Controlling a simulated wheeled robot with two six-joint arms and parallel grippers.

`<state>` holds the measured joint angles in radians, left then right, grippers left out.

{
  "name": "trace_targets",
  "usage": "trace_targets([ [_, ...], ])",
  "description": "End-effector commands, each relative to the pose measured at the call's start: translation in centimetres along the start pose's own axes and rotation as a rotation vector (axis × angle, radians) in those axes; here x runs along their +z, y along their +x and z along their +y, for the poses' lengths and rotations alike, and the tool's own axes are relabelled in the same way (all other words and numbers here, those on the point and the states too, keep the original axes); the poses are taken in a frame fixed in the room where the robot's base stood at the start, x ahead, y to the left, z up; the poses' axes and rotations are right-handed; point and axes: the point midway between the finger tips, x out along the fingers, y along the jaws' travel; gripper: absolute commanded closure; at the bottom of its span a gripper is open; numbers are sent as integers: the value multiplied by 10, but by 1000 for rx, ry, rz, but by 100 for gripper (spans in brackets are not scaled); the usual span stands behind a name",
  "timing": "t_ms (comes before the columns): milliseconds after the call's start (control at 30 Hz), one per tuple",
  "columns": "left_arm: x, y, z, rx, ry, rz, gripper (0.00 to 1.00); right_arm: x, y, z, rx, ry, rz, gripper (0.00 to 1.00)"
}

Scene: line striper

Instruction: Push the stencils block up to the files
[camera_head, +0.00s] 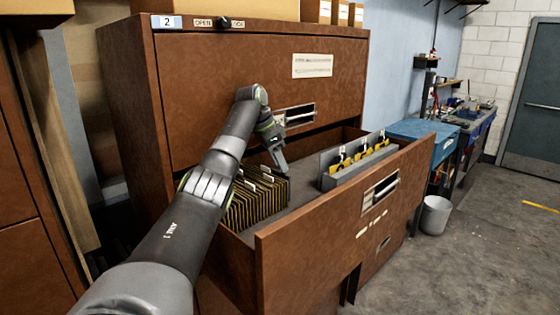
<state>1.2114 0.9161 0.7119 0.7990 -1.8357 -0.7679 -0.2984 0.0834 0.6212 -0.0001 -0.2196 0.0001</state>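The stencils block (345,178) is a grey holder with several yellow stencils and white tags, standing in the right part of the open drawer. The files (258,203) are a row of brown folders with pale tabs in the left part of the drawer. Bare drawer floor lies between them. My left gripper (281,162) points down over the drawer, by the back right end of the files and left of the block, apart from the block. Its fingers show as one narrow shape, so I cannot tell whether they are open or shut. My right gripper is not in view.
The brown cabinet's drawer (335,215) is pulled out, with a tall front and side walls around its contents. A closed drawer (230,85) is above it. A grey bin (435,215) and blue cabinet (425,135) stand to the right. Open floor lies at lower right.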

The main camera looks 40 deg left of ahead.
Motion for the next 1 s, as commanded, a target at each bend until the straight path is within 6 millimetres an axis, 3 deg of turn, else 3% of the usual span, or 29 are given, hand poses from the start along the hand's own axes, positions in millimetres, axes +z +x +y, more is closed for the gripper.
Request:
trace_targets([
  [267, -1, -5, 0, -1, 2, 4, 64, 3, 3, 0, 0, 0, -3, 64],
  [700, 2, -68, 0, 0, -1, 4, 64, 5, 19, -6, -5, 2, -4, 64],
  [1000, 3, -77, -1, 0, -1, 2, 64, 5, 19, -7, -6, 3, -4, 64],
])
